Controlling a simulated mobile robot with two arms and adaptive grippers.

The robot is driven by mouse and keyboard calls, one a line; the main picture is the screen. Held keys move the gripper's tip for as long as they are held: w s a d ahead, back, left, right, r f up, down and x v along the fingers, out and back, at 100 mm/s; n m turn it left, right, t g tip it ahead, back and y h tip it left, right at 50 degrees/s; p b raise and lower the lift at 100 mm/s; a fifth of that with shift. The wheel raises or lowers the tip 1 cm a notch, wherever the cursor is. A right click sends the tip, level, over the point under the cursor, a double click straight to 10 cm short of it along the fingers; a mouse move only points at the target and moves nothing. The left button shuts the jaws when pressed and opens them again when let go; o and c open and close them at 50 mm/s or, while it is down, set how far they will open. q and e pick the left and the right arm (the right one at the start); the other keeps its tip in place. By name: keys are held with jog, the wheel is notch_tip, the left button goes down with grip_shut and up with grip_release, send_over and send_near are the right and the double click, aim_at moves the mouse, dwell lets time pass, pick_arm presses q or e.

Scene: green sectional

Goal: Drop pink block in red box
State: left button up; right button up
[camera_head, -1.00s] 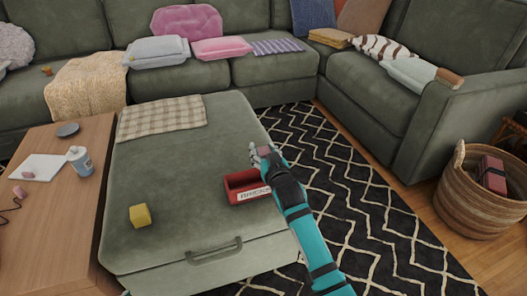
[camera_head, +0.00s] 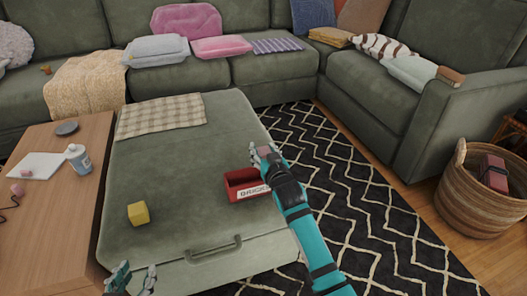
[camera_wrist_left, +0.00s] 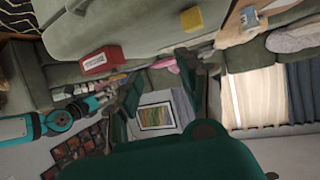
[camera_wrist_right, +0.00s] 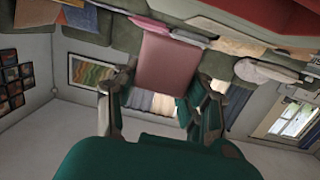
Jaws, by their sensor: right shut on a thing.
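The pink block (camera_wrist_right: 160,62) is between the fingers of my right gripper (camera_wrist_right: 158,95), which is shut on it. In the head view my right gripper (camera_head: 264,152) is at the back right edge of the red box (camera_head: 240,186), and the block shows small and dark pink. The box is open-topped, with a white label, on the green ottoman. I cannot tell the block's height over the box. My left gripper (camera_head: 132,278) is open and empty at the ottoman's front left. The red box also shows in the left wrist view (camera_wrist_left: 100,62).
A yellow block (camera_head: 138,212) lies on the ottoman (camera_head: 180,165). The wooden table (camera_head: 60,225) at left holds a bottle (camera_head: 79,159), a dark dish (camera_head: 66,128) and a small pink item (camera_head: 18,189). A wicker basket (camera_head: 478,205) stands at far right.

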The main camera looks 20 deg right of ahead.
jog(key=shift+f, duration=0.15)
jog(key=shift+f+b, duration=0.3)
jog(key=shift+b, duration=0.2)
jog(key=shift+f+b, duration=0.5)
jog(key=shift+b, duration=0.05)
jog(key=shift+f+b, duration=0.6)
jog(key=shift+f, duration=0.55)
pick_arm(q)
notch_tip(320, 180, up, 16)
jog(key=d+t+h, duration=0.2)
jog(key=t+h, duration=0.1)
jog(key=t, duration=0.7)
jog(key=shift+w+d+f, duration=0.2)
jog(key=shift+f, duration=0.05)
pick_arm(e)
jog(key=shift+f, duration=0.65)
jog(key=o, duration=1.2)
